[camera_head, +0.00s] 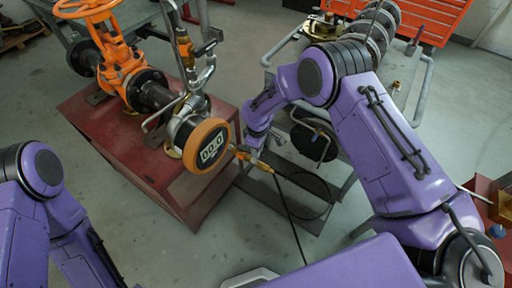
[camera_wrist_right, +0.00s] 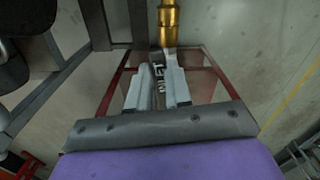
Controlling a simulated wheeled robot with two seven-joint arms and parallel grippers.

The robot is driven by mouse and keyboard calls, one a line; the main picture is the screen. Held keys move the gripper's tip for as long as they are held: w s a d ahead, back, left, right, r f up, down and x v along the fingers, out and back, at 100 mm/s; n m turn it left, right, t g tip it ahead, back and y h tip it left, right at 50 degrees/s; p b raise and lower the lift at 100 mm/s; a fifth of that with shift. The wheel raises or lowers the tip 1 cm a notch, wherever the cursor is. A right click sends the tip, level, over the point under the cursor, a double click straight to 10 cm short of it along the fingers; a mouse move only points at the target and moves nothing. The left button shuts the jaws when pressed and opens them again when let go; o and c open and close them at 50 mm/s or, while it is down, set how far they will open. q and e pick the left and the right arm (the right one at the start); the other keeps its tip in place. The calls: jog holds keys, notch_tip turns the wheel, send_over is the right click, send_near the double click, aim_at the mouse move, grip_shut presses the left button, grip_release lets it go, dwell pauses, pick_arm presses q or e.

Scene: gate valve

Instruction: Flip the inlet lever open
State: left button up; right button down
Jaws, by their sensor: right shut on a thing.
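The inlet lever (camera_wrist_right: 158,86) is a dark grey strip marked with pale letters, of which "NLET" shows, in the right wrist view. It runs up to a brass fitting (camera_wrist_right: 168,22) at the top of that view. My right gripper (camera_wrist_right: 157,78) has its two light grey fingers on either side of the lever, shut on it. In the head view my right gripper (camera_head: 253,150) is at the right of the round orange-rimmed gauge (camera_head: 208,146), by a small brass fitting (camera_head: 263,166); the lever is mostly hidden there. My left arm is at the left edge, its gripper out of view.
A red pedestal (camera_head: 120,150) carries piping and a gate valve with an orange handwheel (camera_head: 86,8). A dark hose (camera_head: 290,220) hangs down from the brass fitting. A grey metal frame (camera_head: 345,190) stands behind my right arm. Bare floor shows at lower middle.

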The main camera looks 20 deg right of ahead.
jog(key=shift+s+a+m, duration=0.4)
jog(key=shift+s+m, duration=0.05)
jog(key=shift+m, duration=0.55)
jog(key=shift+a+f, duration=0.1)
jog(key=c, duration=1)
grip_release()
jog(key=shift+c, duration=0.2)
notch_tip(320, 180, up, 11)
jog(key=b, duration=0.1)
jog(key=shift+f+b, duration=0.2)
jog(key=shift+b, duration=0.1)
